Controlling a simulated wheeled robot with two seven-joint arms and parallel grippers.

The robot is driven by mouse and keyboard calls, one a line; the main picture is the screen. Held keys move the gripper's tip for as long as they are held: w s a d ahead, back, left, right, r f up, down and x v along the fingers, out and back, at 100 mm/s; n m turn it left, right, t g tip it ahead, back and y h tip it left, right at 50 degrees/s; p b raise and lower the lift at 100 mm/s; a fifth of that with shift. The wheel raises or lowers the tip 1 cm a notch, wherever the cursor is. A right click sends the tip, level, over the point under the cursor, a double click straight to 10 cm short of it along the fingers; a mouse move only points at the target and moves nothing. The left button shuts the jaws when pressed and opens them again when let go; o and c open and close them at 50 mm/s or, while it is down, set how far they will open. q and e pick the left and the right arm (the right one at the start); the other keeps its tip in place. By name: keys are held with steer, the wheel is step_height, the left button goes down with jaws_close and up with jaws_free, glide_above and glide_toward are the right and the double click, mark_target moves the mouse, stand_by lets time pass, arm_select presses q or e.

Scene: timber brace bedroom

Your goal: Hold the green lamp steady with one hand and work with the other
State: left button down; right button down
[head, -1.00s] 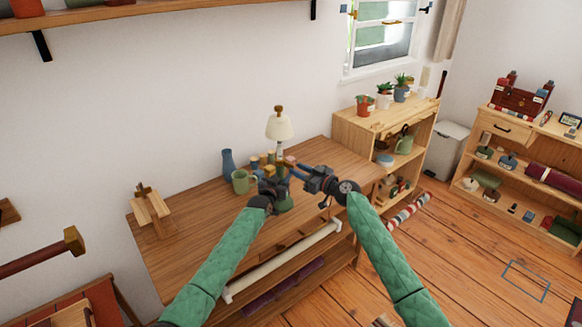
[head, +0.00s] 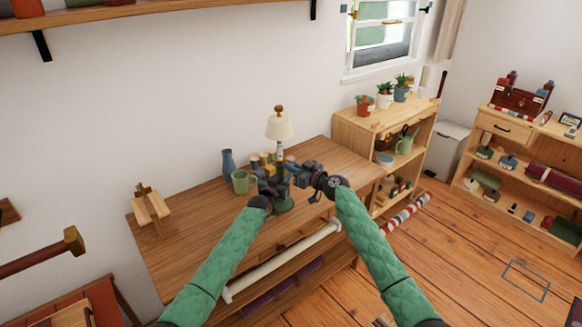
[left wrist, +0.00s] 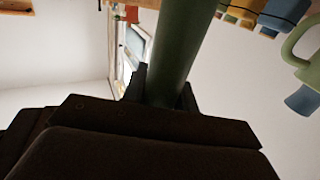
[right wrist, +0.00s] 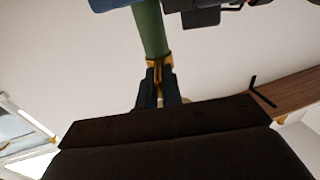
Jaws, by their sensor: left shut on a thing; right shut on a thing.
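The green lamp, with its cream shade (head: 279,128) and round green base (head: 284,206), stands upright on the wooden desk (head: 190,235). My left gripper (head: 281,178) is shut on its green stem, which rises between the fingers in the left wrist view (left wrist: 178,50). My right gripper (head: 288,165) is shut higher up, at a brass-coloured collar (right wrist: 156,66) at the end of the stem. The fingers cover part of the collar. In the head view, the grippers hide much of the stem.
A green mug (head: 241,182) and blue vase (head: 228,162) stand left of the lamp. Small coloured containers (head: 262,162) stand just behind my grippers. A wooden stand (head: 150,208) is at the desk's left. A shelf with plants (head: 372,122) adjoins the right. The desk's left middle is clear.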

steer(key=shift+d, duration=0.1)
steer(key=shift+w+d+f+n+g+y, duration=0.1)
steer(key=shift+w+d+n+g+y, duration=0.15)
steer(key=shift+w+n+g+y, duration=1.15)
steer(key=shift+w+d+n+g+y, duration=0.1)
steer(key=shift+d+n+g+y, duration=0.15)
steer(key=shift+n+g, duration=2.25)
steer(key=shift+w+d+f+n+g+y, duration=0.1)
steer(key=shift+w+d+n+g+y, duration=0.5)
steer(key=shift+g, duration=2.4)
steer(key=shift+a+r+n+g, duration=0.2)
steer(key=shift+a+n+g, duration=0.4)
steer(key=shift+n, duration=0.1)
steer(key=c, duration=1.6)
jaws_free()
steer(key=shift+o, duration=0.2)
steer(key=shift+d+f+m+t, duration=0.2)
steer(key=shift+m+t, duration=0.2)
steer(key=shift+t, duration=0.2)
steer(key=shift+t, duration=0.3)
